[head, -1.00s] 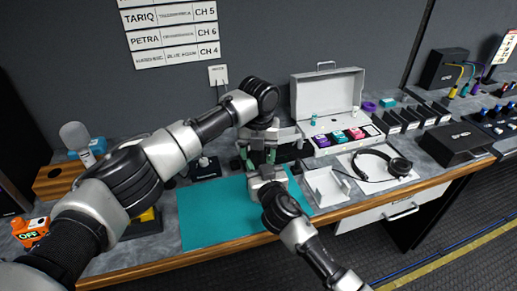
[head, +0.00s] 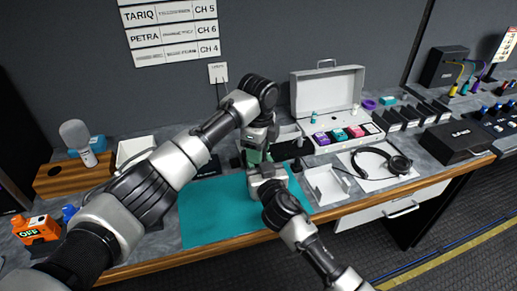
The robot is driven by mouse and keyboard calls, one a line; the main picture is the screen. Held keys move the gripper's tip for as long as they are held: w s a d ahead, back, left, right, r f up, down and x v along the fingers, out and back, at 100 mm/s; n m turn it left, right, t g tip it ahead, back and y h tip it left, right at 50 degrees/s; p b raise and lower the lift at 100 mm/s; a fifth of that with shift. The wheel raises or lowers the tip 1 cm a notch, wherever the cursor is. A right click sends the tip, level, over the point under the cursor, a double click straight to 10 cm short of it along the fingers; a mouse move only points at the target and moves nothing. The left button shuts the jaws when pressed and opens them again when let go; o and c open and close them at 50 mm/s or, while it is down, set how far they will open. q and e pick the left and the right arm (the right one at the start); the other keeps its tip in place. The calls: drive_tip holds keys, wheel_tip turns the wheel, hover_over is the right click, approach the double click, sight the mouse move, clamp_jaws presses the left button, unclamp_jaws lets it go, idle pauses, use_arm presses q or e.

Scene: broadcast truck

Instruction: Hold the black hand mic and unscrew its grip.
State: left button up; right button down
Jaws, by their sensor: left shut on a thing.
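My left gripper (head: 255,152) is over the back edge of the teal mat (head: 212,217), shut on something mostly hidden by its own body. A dark shape (head: 288,149) just right of its fingers looks like part of the black hand mic. The mic's grip and head cannot be told apart here. My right gripper (head: 267,181) is just in front of and below the left one, over the mat. Its fingertips are hidden, so I cannot see whether it is open or touches the mic.
A wooden block (head: 72,177) with a grey-headed mic (head: 77,138) stands at left, near an orange box (head: 38,229). An open case (head: 327,92) with coloured packs, a white tray (head: 326,185) and headphones (head: 381,162) are at right. The mat's left part is clear.

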use_arm(q)
drive_tip(key=n, duration=2.7)
drive_tip(key=shift+n, duration=0.4)
drive_tip(key=n, duration=0.5)
drive_tip(key=shift+r, duration=0.1)
drive_tip(key=n, duration=0.4)
